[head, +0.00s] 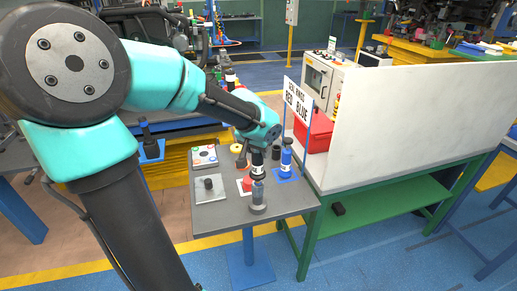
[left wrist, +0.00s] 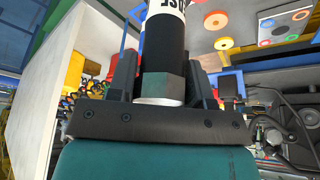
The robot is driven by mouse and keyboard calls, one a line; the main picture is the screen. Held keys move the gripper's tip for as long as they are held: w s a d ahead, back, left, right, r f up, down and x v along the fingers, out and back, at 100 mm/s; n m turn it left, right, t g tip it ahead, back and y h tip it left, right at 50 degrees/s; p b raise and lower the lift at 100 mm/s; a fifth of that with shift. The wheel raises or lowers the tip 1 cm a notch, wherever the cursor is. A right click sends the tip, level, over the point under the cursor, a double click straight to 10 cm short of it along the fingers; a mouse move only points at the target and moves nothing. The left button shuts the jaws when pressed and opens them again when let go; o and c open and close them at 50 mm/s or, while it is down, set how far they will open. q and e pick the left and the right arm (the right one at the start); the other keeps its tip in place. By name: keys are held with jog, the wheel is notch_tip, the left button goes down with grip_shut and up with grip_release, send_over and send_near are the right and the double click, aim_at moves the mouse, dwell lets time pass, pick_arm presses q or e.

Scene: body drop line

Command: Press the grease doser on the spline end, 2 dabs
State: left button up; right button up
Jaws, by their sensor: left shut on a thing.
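My left gripper (head: 258,152) is shut on a dark cylinder (head: 258,163) with a white band, the grease doser as it appears. In the left wrist view the doser (left wrist: 162,48) is black with a white lettered label and a grey end, between the jaws (left wrist: 163,78). Directly below it in the head view stands a grey upright shaft (head: 258,192) on a round base (head: 258,208), seemingly the spline end. Whether the doser touches it I cannot tell. A blue doser-like bottle (head: 286,158) stands on a blue square to the right. My right gripper is not in view.
The small grey table also holds a plate with coloured rings (head: 204,156), a grey plate with a black post (head: 209,188), a yellow ring (head: 237,148) and a black cylinder (head: 276,152). A lettered sign (head: 297,103), red bin (head: 315,132) and white panel (head: 415,115) stand to the right.

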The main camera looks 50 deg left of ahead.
pick_arm(q)
jog(key=shift+r, duration=1.55)
jog(key=shift+f, duration=1.4)
dwell(1.7)
jog(key=shift+r, duration=1.5)
jog(key=shift+r, duration=2.4)
jog(key=shift+a, duration=0.1)
